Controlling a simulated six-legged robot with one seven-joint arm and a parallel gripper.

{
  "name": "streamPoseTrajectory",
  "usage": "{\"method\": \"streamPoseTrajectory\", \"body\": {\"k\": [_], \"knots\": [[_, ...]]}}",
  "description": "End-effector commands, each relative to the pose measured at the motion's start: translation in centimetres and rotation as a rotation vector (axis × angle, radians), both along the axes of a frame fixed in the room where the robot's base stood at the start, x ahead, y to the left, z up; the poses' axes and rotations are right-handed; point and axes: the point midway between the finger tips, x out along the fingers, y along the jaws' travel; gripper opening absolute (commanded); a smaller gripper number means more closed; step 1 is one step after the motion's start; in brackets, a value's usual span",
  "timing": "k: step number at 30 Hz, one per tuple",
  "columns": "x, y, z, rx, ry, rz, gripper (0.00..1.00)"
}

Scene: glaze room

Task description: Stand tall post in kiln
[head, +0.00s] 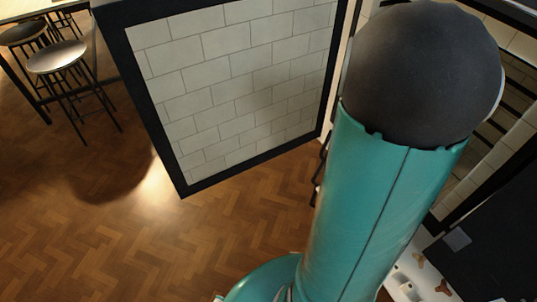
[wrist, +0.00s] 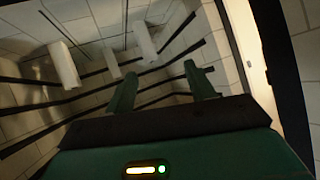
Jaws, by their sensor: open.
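The kiln shows as a brick-lined chamber in the wrist view, with pale walls (wrist: 28,95) crossed by dark grooves. Its open door (head: 235,85), white brick in a black frame, stands left of my arm in the head view. Three pale posts show in the chamber: one at the left (wrist: 62,66), a smaller one in the middle (wrist: 112,62) and one at the right (wrist: 145,42). I cannot tell which is the tall post. My gripper (wrist: 160,70) is open with nothing between its fingers, and the right post is beyond the gap. My arm hides much of the kiln in the head view.
Stools (head: 57,58) stand at the far left. The wooden floor (head: 120,245) in front of the door is clear. A white surface with small items (head: 415,278) and a dark panel (head: 490,245) lie at the lower right. The chamber's bright edge (wrist: 240,45) is close right of my fingers.

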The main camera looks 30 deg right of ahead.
Motion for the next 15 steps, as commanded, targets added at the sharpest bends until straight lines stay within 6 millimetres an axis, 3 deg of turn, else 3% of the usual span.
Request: {"method": "streamPoseTrajectory", "body": {"k": [1, 3, 7, 11, 15], "knots": [[3.0, 3.4, 1.6, 0.040, -0.016, 0.113, 0.54], [6.0, 8.1, 3.2, 0.100, -0.010, 0.259, 0.54], [9.0, 17.5, 6.0, 0.187, 0.039, 0.525, 0.54], [8.9, 26.5, 8.6, 0.236, 0.134, 0.771, 0.54], [5.8, 34.7, 10.8, 0.247, 0.279, 1.000, 0.54]]}}
